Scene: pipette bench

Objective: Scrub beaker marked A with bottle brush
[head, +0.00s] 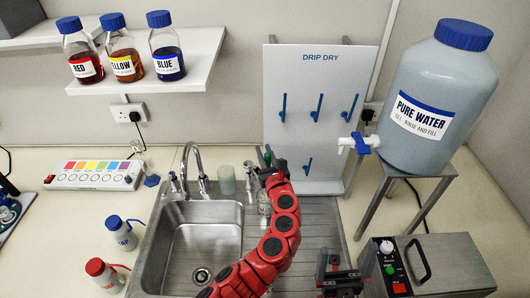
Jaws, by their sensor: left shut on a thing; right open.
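My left gripper (261,169) is behind the sink's right side, at the far end of my red arm, shut on a partly hidden thing. A greyish, glassy shape (264,204) shows just below it, partly behind my arm; I cannot tell whether it is a beaker or brush bristles. A clear beaker (227,181) stands upright behind the sink, left of this gripper. No letter A is readable on either. My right gripper (340,276) is open and empty, low in the picture over the drainboard's right side. I cannot clearly make out the bottle brush.
The steel sink (203,240) with its tap (190,165) is left of my arm. A DRIP DRY pegboard (320,90) stands behind the drainboard. A PURE WATER carboy (435,100) stands at right, above a grey box (435,265). Two wash bottles (103,275) (121,235) stand left of the sink.

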